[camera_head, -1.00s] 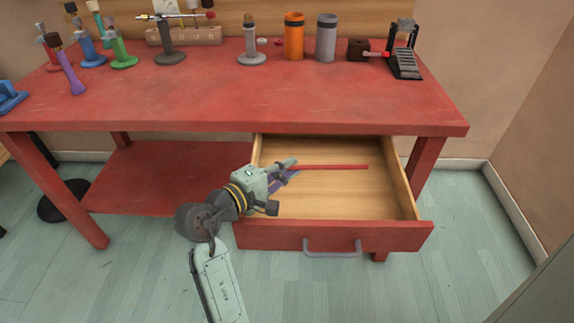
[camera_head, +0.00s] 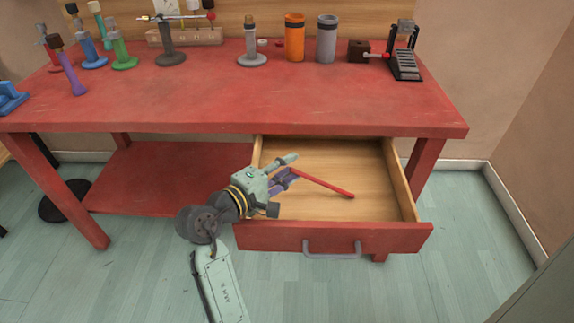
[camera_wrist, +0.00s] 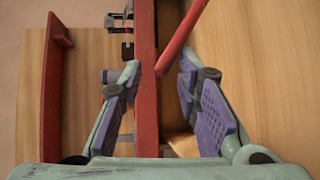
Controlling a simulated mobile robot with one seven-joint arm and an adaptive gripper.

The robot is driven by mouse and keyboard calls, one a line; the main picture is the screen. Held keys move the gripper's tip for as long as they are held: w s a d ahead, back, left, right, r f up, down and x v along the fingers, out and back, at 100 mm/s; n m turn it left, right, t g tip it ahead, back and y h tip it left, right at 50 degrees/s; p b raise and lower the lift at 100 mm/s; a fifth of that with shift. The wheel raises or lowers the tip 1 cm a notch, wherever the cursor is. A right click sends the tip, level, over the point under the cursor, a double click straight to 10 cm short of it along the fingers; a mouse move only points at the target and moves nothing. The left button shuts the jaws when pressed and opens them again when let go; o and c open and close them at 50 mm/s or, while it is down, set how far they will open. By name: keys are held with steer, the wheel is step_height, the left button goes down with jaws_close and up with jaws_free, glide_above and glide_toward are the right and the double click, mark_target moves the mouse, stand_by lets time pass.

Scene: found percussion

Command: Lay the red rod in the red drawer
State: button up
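The red rod (camera_head: 325,185) is over the open red drawer (camera_head: 395,237), slanting toward its front right. I cannot tell whether it rests fully on the wooden drawer floor. My gripper (camera_head: 291,169) is inside the drawer's left part, near the rod's left end. In the wrist view my gripper (camera_wrist: 158,80) has its purple-padded fingers spread wide. The rod (camera_wrist: 183,35) shows there with its near end between the fingertips, closer to the right finger and seemingly unclamped.
The red table (camera_head: 240,95) stands above the drawer. An orange can (camera_head: 293,38), a grey can (camera_head: 326,40), a black pedal device (camera_head: 404,55) and several coloured stands line its back. The drawer's right side is clear. A grey handle (camera_head: 332,250) sticks out in front.

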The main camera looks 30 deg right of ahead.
mark_target(298, 193)
steer(key=f, duration=0.3)
steer(key=f+g, duration=0.1)
steer(key=f, duration=0.2)
steer(key=d+f+g+y, duration=0.1)
steer(key=f, duration=0.2)
steer(key=shift+s+d+f+n, duration=0.1)
steer(key=shift+s+f+n, duration=0.1)
steer(key=shift+f+n, duration=0.2)
steer(key=s+a+r, duration=0.1)
steer(key=a+r, duration=0.2)
steer(key=a, duration=0.1)
steer(key=s+a+r+t, duration=0.1)
steer(key=a+r, duration=0.2)
steer(key=a, duration=0.1)
steer(key=a+r+t, duration=0.1)
steer(key=a+r, duration=0.3)
steer(key=shift+s+a+h, duration=0.4)
steer(key=shift+s+a+r+m, duration=0.15)
steer(key=shift+r+m, duration=0.15)
steer(key=shift+r, duration=0.3)
steer(key=shift+d+r+p, duration=0.1)
steer(key=shift+d+p, duration=0.15)
steer(key=shift+p, duration=0.05)
